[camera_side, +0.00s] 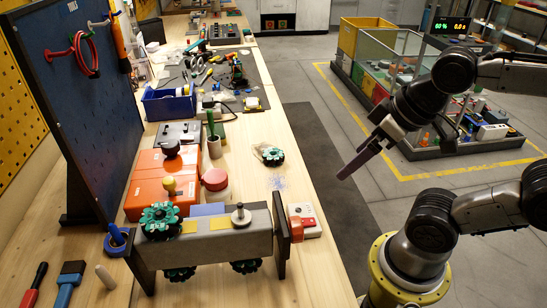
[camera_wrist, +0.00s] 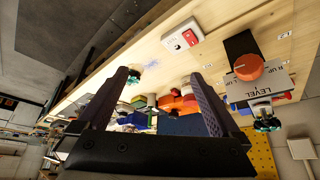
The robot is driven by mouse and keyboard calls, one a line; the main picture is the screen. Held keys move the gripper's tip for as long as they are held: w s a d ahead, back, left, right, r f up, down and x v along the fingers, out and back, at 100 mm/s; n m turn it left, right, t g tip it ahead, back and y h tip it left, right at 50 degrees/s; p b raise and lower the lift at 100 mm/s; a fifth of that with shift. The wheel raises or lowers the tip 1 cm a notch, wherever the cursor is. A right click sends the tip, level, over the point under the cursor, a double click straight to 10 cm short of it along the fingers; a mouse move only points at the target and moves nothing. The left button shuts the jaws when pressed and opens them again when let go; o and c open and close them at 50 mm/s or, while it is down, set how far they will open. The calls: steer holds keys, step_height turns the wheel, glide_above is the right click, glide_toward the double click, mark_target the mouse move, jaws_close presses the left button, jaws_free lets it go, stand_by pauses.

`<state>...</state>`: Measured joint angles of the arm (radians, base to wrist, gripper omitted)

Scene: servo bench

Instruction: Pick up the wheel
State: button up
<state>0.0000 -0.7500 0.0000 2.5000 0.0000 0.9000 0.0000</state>
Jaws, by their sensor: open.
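A loose teal and cream wheel (camera_side: 271,155) lies on the wooden bench near its right edge in the side view. In the wrist view a teal wheel (camera_wrist: 135,76) shows just beside the left fingertip, partly hidden by it. More teal wheels are on a grey chassis (camera_side: 228,238) at the front; one wheel (camera_side: 160,220) sits on its top left. My gripper (camera_side: 349,170) is in the air to the right of the bench, apart from the loose wheel. In the wrist view my gripper (camera_wrist: 160,76) has its dark fingers wide apart with nothing held between them.
An orange case (camera_side: 150,184), a red-lidded jar (camera_side: 215,180) and a green-handled tool in a cup (camera_side: 212,140) stand left of the loose wheel. A white box with a red button (camera_side: 305,219) lies nearer. The bench right around the loose wheel is mostly clear.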

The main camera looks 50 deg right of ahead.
steer(key=w+r+n, duration=0.4)
steer(key=r+n, duration=0.1)
steer(key=n, duration=0.4)
steer(key=n+g, duration=0.6)
steer(key=n, duration=0.2)
glide_above(273, 151)
step_height(273, 151, down, 8)
steer(key=r, duration=0.1)
steer(key=f, duration=1.4)
steer(key=shift+s+a, duration=0.3)
steer(key=shift+a, duration=0.1)
steer(key=shift+r, duration=0.1)
steer(key=shift+c, duration=0.2)
